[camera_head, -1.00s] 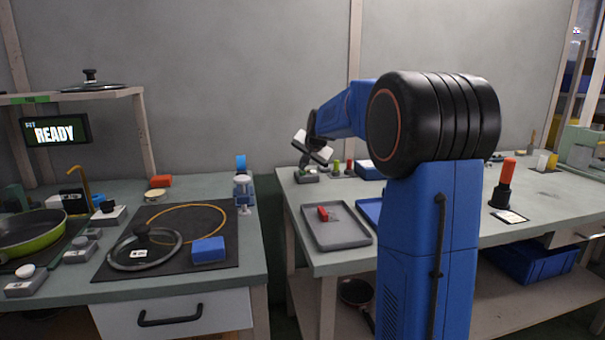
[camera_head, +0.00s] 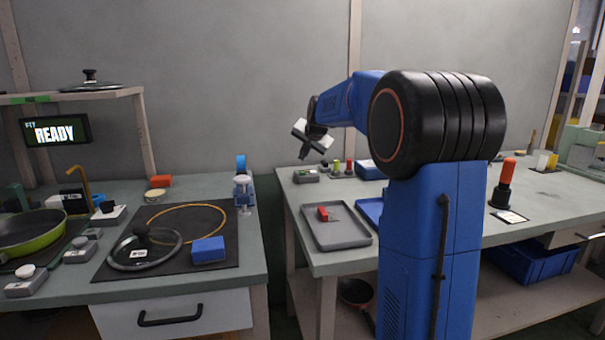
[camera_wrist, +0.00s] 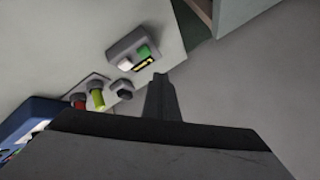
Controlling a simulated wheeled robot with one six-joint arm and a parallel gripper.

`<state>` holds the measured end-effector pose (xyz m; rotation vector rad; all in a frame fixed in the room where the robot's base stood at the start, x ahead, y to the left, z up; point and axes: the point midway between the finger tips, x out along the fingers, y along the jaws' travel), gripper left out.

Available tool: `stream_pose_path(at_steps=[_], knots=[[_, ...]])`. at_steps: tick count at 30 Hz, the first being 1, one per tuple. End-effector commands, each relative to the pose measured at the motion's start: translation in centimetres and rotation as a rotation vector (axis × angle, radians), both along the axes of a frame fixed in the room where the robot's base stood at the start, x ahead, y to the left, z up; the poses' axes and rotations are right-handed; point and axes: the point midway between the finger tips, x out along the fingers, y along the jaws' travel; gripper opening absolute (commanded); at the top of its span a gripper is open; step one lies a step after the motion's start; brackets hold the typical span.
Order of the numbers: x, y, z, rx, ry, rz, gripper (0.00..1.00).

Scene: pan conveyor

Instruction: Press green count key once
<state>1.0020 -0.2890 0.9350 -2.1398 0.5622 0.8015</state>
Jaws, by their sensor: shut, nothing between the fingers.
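The green count key (camera_wrist: 143,52) sits on a small grey box (camera_wrist: 122,47) beside a white key (camera_wrist: 125,64). A small dark display with yellow marks (camera_wrist: 143,65) is next to the green key. In the head view the grey box (camera_head: 305,176) stands at the back left of the right-hand table. My gripper (camera_head: 304,155) is above that box, apart from it, with its fingers together and empty. In the wrist view the gripper's fingers (camera_wrist: 160,80) point toward the box, with grey surface showing between tip and box.
Red and yellow-green capped pegs (camera_wrist: 96,97) and a dark hexagonal piece (camera_wrist: 122,89) stand close beside the box. A grey tray (camera_head: 338,238) with a red piece (camera_head: 323,214) lies in front. A screen (camera_head: 55,131) on the left reads READY.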

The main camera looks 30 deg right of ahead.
Motion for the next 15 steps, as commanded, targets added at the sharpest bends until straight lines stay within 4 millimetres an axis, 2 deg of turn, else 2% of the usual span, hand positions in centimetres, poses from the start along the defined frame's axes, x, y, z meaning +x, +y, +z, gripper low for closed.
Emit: stream_pose_path(at_steps=[9, 15], knots=[[0.0, 0.0, 2.4, 0.0, -0.003, -0.001, 0.0], [0.0, 0.0, 2.5, 0.0, -0.002, -0.001, 0.0]])
